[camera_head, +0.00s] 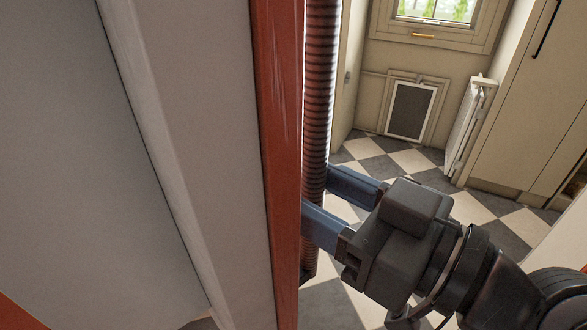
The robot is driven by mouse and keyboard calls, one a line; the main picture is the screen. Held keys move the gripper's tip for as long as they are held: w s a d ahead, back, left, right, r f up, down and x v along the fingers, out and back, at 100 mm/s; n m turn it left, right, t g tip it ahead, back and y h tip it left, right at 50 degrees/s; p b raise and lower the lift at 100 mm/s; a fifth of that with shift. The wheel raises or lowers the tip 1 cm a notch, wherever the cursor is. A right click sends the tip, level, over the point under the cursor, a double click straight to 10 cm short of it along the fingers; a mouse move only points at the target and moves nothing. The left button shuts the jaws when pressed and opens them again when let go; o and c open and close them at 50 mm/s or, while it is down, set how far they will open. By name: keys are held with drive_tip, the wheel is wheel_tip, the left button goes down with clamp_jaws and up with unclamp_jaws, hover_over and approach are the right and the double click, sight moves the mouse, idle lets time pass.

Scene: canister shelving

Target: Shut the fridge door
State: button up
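The fridge door (281,150) stands open, seen nearly edge-on, with a red front edge and a pale inner side filling the left of the view. A dark ribbed vertical handle (319,80) runs along its right, outer side. My gripper (317,198) reaches in from the lower right with two blue fingers at the handle. The nearer finger crosses in front of the handle and ends at the red edge. The farther finger's tip is hidden behind the handle. The fingers are spaced apart around the handle; whether they press on it cannot be told.
The floor (411,161) has black and white checks and looks clear beyond the door. A tall cream cabinet (520,110) stands at the right. A small framed panel (410,110) and a window (435,10) are on the back wall. A white radiator (466,120) stands beside the cabinet.

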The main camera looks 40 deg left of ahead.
drive_tip(key=shift+a+p, duration=0.3)
drive_tip(key=shift+a, duration=1.25)
clamp_jaws()
